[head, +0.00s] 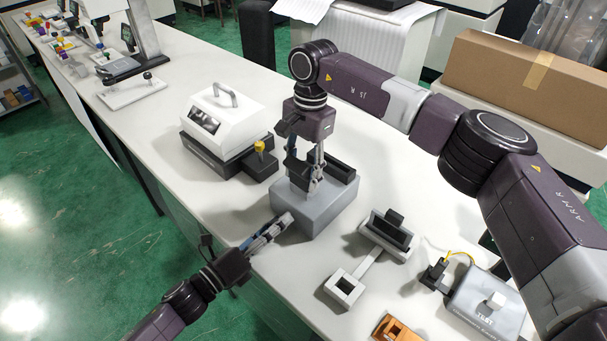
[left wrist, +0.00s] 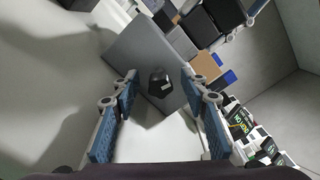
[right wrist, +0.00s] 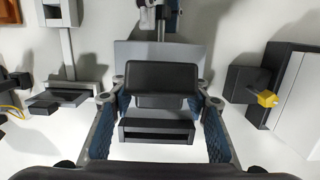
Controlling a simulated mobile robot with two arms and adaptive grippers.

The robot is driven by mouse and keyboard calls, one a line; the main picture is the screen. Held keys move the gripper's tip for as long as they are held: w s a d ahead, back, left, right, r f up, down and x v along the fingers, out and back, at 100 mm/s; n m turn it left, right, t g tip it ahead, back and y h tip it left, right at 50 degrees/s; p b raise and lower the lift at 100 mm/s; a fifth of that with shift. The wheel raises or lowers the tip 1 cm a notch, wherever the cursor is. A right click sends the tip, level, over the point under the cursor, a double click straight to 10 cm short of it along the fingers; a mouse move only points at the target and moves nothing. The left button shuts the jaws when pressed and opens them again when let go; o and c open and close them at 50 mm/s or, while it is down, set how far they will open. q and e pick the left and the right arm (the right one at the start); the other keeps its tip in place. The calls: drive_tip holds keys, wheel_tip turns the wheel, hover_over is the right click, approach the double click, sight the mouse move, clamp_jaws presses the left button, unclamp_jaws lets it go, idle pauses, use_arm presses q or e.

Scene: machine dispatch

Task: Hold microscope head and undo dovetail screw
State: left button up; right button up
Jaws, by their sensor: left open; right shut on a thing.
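The black microscope head (head: 297,171) sits at the top of a grey block (head: 318,212) on the bench. My right gripper (head: 308,180) points down and is shut on the head. In the right wrist view the head (right wrist: 160,77) spans between the two blue-padded fingers. My left gripper (head: 277,226) is open and empty at the near left side of the block. In the left wrist view a small black knob (left wrist: 159,82), apparently the dovetail screw, stands out from the grey block face (left wrist: 137,52), between and beyond the open fingers. Whether the fingers touch it is unclear.
A white-lidded device (head: 222,120) with a yellow-topped black block (head: 260,165) stands left of the grey block. A white stand with a black cradle (head: 388,232) lies right. A grey test box (head: 487,300) and an orange part (head: 395,329) are nearer the right edge.

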use_arm(q)
drive_tip(key=shift+v, duration=2)
use_arm(e)
drive_tip(key=o, duration=1.5)
